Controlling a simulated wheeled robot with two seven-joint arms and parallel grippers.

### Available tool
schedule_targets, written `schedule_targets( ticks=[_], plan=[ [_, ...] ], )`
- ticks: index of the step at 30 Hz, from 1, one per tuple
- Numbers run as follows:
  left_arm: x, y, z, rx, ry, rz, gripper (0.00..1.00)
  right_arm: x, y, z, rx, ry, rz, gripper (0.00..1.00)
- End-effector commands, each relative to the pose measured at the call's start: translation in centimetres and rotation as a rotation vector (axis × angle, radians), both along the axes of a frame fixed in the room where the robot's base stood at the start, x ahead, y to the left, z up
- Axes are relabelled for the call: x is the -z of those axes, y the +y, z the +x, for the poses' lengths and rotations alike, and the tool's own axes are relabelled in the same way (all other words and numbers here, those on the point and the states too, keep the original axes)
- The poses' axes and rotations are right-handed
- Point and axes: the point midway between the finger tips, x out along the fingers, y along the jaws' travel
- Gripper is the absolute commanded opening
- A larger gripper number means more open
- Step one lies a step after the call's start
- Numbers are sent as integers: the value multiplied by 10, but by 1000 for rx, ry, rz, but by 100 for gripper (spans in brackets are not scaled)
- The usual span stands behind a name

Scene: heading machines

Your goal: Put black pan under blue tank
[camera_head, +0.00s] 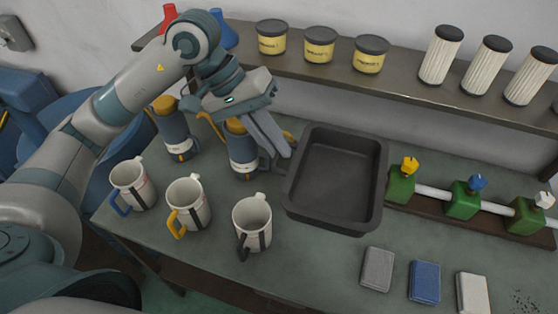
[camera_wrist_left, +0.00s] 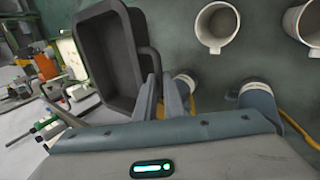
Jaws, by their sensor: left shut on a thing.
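The black pan (camera_head: 335,178) is a deep rectangular tray at the middle of the bench in the head view. It fills the upper left of the left wrist view (camera_wrist_left: 106,55). My left gripper (camera_head: 287,148) is at the pan's left side, its fingers (camera_wrist_left: 160,95) shut on the pan's side handle. I cannot tell whether the pan touches the bench. A large blue rounded body (camera_head: 102,165), which looks like the blue tank, stands at the left beyond the bench, partly hidden by my left arm. My right gripper is not in view.
White mugs (camera_head: 188,203) stand left of the pan. Blue canisters with yellow tops (camera_head: 242,158) stand close to the gripper. A pipe with green valves (camera_head: 463,202) is right of the pan. Small blocks (camera_head: 424,282) lie in front. A shelf (camera_head: 400,84) with jars runs behind.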

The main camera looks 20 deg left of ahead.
Motion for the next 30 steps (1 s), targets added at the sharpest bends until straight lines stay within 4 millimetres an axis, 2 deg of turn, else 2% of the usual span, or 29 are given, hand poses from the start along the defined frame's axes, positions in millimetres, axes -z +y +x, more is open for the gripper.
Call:
schedule_targets(
  ticks=[1, 3, 9, 26, 30],
  plan=[
    [-10, 1, 0, -2, -3, -1, 0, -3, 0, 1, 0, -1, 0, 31],
    [-19, 1, -1, -3, -3, -2, 0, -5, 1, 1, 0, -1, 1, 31],
    [-30, 2, -2, -6, -2, -2, 0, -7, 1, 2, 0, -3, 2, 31],
    [-31, 3, -2, -6, -1, -1, 0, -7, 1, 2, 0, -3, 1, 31],
    [-26, 4, -2, -6, 0, -1, 0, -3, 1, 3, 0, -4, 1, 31]
  ],
)
